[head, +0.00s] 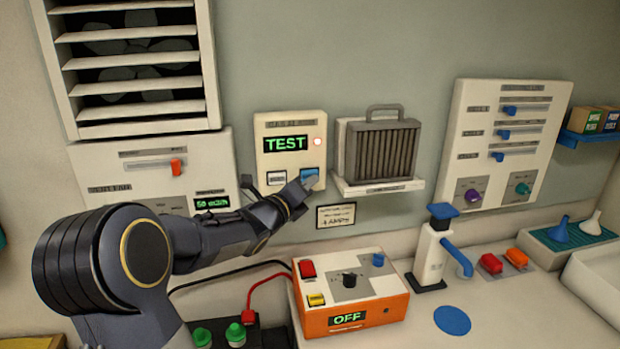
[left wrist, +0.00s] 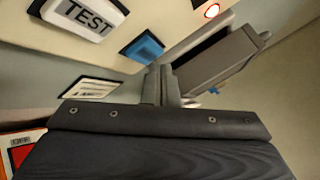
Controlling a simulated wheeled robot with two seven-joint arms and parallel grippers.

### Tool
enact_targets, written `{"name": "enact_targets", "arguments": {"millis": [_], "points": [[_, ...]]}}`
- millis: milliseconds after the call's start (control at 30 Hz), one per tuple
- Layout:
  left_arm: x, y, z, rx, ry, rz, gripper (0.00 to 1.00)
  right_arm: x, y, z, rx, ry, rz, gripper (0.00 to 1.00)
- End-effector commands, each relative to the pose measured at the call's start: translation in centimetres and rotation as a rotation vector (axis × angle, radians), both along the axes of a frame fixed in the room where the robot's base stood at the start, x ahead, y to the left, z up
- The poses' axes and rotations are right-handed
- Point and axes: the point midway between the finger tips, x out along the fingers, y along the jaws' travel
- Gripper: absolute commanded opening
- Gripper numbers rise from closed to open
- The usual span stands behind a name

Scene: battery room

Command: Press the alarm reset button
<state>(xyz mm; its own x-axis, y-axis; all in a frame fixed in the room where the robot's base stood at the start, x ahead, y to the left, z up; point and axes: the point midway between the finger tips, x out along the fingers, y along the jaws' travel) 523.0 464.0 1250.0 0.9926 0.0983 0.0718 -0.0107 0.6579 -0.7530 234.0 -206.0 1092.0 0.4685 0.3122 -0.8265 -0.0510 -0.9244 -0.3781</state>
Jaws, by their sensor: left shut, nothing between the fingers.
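A cream wall panel (head: 262,160) carries a green TEST display (head: 286,143), a lit reddish lamp (head: 318,142), a white button (head: 276,178) and a blue button (head: 310,174). The white button (left wrist: 93,87) lies to the left there. My right gripper is not in view.
A grey finned unit (head: 382,150) on a shelf is just right of the panel. An orange-based box (head: 392,312) showing OFF stands on the bench below, with black and red cables. A white post with a blue spout (head: 432,255) stands further right.

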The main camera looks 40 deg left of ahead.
Motion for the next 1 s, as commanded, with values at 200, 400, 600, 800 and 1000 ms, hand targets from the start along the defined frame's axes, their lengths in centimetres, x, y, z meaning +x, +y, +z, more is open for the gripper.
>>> {"name": "enact_targets", "arguments": {"millis": [200, 400, 600, 800, 1000], "points": [[0.32, 0.35, -0.04, 0.000, 0.001, 0.000, 0.00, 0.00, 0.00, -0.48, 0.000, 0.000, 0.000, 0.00], [0.30, 0.36, -0.02, 0.001, 0.001, 0.001, 0.00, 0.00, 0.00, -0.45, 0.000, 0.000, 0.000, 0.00], [0.38, 0.47, -0.04, 0.001, 0.001, 0.001, 0.00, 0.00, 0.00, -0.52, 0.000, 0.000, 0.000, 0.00], [0.53, 0.65, -0.02, 0.001, 0.000, 0.000, 0.00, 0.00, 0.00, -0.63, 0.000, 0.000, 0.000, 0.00], [0.68, 0.83, -0.04, 0.002, 0.001, 0.001, 0.00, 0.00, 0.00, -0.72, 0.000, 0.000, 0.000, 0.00]]}}
